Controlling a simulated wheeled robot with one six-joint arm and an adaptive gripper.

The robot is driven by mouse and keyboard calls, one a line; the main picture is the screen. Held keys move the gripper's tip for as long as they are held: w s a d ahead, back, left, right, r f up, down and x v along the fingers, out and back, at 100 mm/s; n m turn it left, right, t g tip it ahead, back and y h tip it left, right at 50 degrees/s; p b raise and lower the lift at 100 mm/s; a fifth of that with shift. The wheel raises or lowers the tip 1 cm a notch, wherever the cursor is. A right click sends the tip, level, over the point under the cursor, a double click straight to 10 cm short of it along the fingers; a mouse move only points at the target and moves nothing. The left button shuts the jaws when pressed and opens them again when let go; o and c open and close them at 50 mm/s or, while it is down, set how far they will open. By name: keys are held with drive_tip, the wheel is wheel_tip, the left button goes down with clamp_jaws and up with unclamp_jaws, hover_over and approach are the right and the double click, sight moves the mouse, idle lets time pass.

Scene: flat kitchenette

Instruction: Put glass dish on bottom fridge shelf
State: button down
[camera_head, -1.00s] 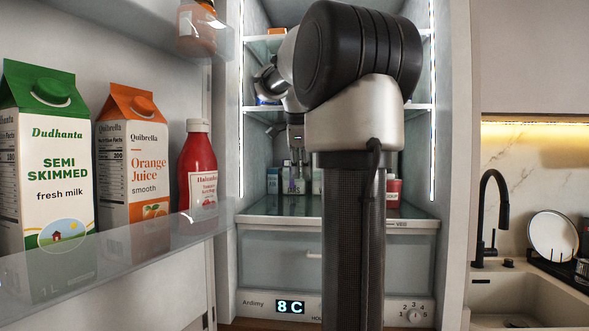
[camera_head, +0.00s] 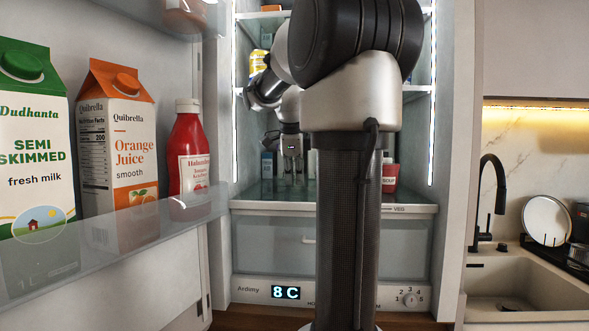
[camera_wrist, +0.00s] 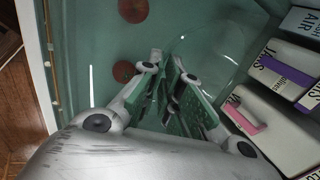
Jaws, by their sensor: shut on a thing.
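My gripper (camera_head: 291,168) reaches into the fridge, just above the bottom shelf (camera_head: 258,197). In the wrist view my gripper (camera_wrist: 170,82) points down, its fingers close together on a thin, see-through edge. This appears to be the wall of the glass dish (camera_wrist: 213,48), whose faint curved outline spreads beyond the fingers. The green-tinted glass shelf (camera_wrist: 82,55) lies beneath. Whether the dish touches the shelf cannot be told. In the head view the dish cannot be made out, and my arm hides much of the shelf.
Several cartons (camera_wrist: 288,72) stand close to the right of my gripper in the wrist view. A red tub (camera_head: 390,176) stands at the shelf's right. The open door at left holds milk (camera_head: 35,170), orange juice (camera_head: 118,150) and ketchup (camera_head: 188,155). Shelf room shows at front left.

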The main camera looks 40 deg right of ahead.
drive_tip(key=shift+f, duration=0.55)
idle(0.4)
drive_tip(key=c, duration=1.5)
unclamp_jaws()
drive_tip(key=shift+c, duration=0.2)
drive_tip(key=v, duration=1.2)
